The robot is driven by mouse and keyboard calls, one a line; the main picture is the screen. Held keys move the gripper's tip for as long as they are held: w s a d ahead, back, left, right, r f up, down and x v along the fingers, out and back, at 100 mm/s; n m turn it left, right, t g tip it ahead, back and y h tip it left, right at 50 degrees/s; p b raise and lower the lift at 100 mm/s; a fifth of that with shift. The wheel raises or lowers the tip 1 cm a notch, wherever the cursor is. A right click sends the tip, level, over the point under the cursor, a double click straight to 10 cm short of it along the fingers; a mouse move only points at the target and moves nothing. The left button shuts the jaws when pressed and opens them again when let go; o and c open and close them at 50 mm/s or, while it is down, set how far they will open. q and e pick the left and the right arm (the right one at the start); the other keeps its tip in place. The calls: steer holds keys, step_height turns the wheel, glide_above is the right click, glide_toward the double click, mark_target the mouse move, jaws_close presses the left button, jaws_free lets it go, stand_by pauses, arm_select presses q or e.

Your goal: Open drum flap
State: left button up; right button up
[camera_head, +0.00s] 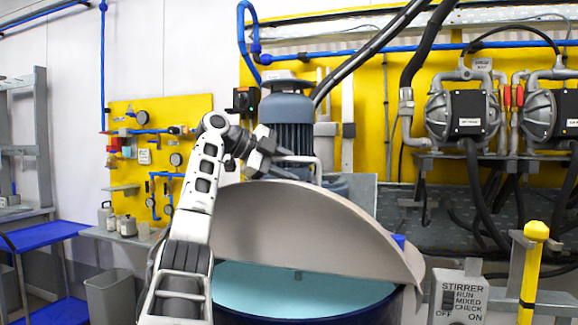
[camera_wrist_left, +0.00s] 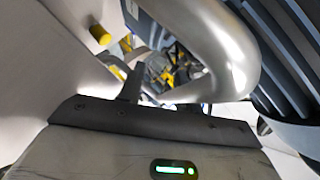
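The grey drum flap (camera_head: 300,225) stands tilted up on the blue drum (camera_head: 345,320) in the head view. Below its lower edge the turquoise inside (camera_head: 300,290) of the drum shows. My left gripper (camera_head: 303,168) is above the flap's top edge, beside a bent silver tube (camera_head: 318,168) in front of the motor. Its fingers look spread apart. In the left wrist view the silver tube (camera_wrist_left: 235,55) passes close in front of the gripper and hides part of it; one finger (camera_wrist_left: 130,82) shows. I cannot tell whether they touch. My right gripper is out of view.
A blue-grey motor (camera_head: 287,120) stands behind the flap. A stirrer switch box (camera_head: 460,297) and a yellow post (camera_head: 533,270) stand at the right. Pumps (camera_head: 468,115) hang on the yellow back wall. A grey bin (camera_head: 110,295) and a blue shelf cart (camera_head: 45,235) are at the left.

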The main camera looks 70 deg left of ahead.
arm_select(q)
steer(key=shift+s+r, duration=0.15)
steer(key=shift+r, duration=0.1)
steer(key=shift+s+r, duration=0.1)
steer(key=shift+s, duration=0.15)
steer(key=v, duration=1.5)
